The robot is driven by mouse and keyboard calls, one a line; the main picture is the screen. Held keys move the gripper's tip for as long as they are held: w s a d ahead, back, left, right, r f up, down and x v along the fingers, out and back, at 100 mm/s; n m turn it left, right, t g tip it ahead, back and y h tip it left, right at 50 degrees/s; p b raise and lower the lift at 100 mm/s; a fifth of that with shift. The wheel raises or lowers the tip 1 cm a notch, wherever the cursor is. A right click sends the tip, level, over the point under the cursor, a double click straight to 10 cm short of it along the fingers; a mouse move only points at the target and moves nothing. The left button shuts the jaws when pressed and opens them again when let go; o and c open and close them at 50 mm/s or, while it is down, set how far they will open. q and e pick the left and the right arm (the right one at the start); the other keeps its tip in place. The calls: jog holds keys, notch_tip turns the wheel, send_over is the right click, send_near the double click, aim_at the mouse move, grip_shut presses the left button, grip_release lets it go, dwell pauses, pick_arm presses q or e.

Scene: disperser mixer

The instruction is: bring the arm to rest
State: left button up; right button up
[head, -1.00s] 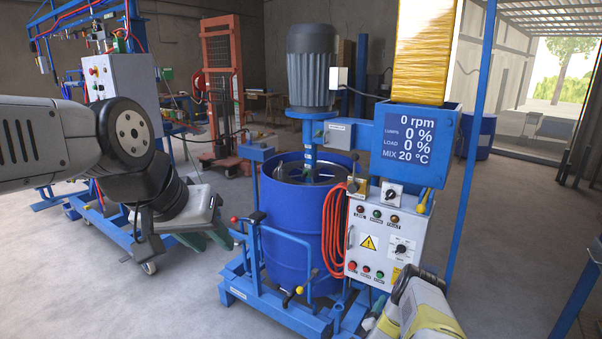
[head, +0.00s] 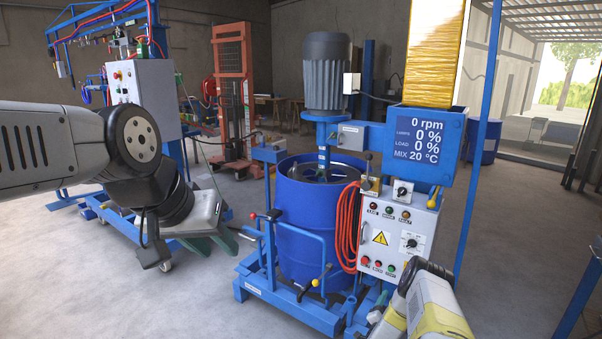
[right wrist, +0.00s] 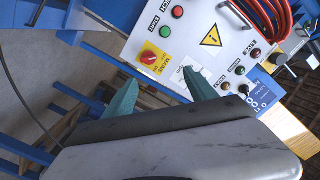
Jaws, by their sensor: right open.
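The disperser mixer stands in the middle of the head view, with a blue drum (head: 305,225), a grey motor (head: 326,72) above it and a display (head: 418,142) reading 0 rpm. My left gripper (head: 232,244) is at the left, in front of the drum and apart from it in the picture; its green fingers are partly hidden by its body, so its opening is unclear. My right arm (head: 432,305) shows at the lower right. In the right wrist view my right gripper (right wrist: 160,78) is open and empty, its two green fingers apart before the control box (right wrist: 203,45).
An orange hose (head: 346,225) hangs beside the control box. A blue wheeled frame with a white cabinet (head: 145,100) stands at the left, and an orange lift (head: 233,90) behind. A blue post (head: 478,150) rises right of the display. Floor at the lower left is clear.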

jog(key=w+a+r+n+y, duration=0.25)
jog(key=w+r, duration=0.35)
jog(key=r, duration=0.5)
jog(key=w+a+r+n+y, duration=0.25)
jog(key=w+r, duration=0.35)
jog(key=r, duration=0.4)
jog(key=s+a+r+n+g+y, duration=0.1)
jog(key=s+a+r+n+y, duration=0.15)
jog(key=r, duration=0.75)
jog(key=s+a+r+n+g+y, duration=0.1)
jog(key=s+a+r+n, duration=0.2)
jog(key=r, duration=0.7)
jog(key=s+a+r+g+y, duration=0.2)
jog(key=s+a+r, duration=0.2)
jog(key=s+r, duration=0.45)
jog(key=s+a+r+n+g, duration=0.1)
jog(key=s+a+n+g, duration=0.1)
jog(key=s, duration=1.5)
jog(key=s+a+r+n+g, duration=0.2)
jog(key=s+n, duration=0.1)
jog(key=s, duration=1.5)
jog(key=shift+r+g+y, duration=0.25)
jog(key=shift+g+y, duration=0.1)
jog(key=shift+g, duration=0.05)
jog(key=shift+w, duration=0.1)
